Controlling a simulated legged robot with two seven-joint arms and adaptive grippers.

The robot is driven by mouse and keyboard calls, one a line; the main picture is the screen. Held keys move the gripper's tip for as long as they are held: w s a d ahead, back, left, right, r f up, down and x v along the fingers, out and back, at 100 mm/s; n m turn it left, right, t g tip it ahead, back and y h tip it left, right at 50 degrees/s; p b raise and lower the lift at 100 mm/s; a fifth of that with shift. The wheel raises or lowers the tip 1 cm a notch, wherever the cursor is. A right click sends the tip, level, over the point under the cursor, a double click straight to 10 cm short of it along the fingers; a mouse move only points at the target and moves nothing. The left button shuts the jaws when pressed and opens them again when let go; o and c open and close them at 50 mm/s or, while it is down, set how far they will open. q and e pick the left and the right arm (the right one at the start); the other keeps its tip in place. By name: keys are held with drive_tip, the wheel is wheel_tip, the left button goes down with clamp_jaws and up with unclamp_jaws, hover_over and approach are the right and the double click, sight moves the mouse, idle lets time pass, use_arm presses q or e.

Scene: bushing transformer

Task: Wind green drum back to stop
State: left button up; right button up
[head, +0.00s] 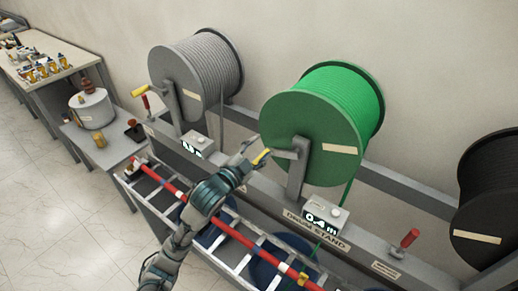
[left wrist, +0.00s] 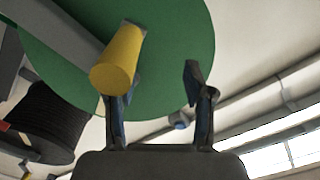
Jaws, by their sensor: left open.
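The green drum (head: 318,115) is mounted on the drum stand (head: 290,212), with green cable hanging from its right side. Its crank arm (head: 285,154) points left and ends in a yellow handle (head: 262,156). The counter (head: 325,217) below appears to read 0.4 m. My left gripper (head: 250,155) is open at the handle's left end. In the left wrist view, the yellow handle (left wrist: 116,62) lies by the left finger, overlapping its tip, while the right finger stands apart; I cannot tell whether they touch. My right gripper is not in view.
A grey drum (head: 197,75) with its own yellow handle stands left, and a black drum (head: 490,195) right. Red levers (head: 410,238) rise from the stand. A ladder (head: 235,262) and red pole (head: 230,228) lie in front. A bench (head: 40,75) holds small items.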

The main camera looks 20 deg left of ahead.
use_arm(q)
drive_tip(key=shift+d+r, duration=0.1)
drive_tip(key=v, duration=0.7)
drive_tip(key=shift+a, duration=0.2)
drive_tip(key=shift+s+d, duration=0.1)
drive_tip(key=shift+s, duration=0.05)
